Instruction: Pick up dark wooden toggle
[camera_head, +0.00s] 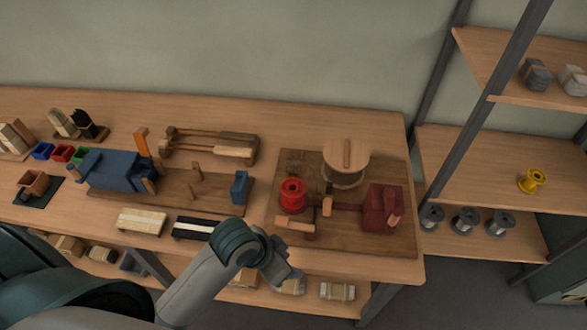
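My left arm comes in from the lower left, and its gripper (288,272) hangs over the front edge of the workbench, apart from everything on it. Its fingers are small and turned away, so whether they are open is unclear. My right gripper is not in view. I cannot single out the dark wooden toggle with certainty. A small dark piece (329,187) stands on the brown board (290,163) at the right, between the red spool (292,194) and a round wooden drum (346,158).
A dark red block (382,208) sits on the board's right side. A blue machine (117,170), a wooden rack (208,147) and small coloured bins (62,153) fill the bench's left. Shelves with spools (466,221) stand at the right. Bench top behind the board is clear.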

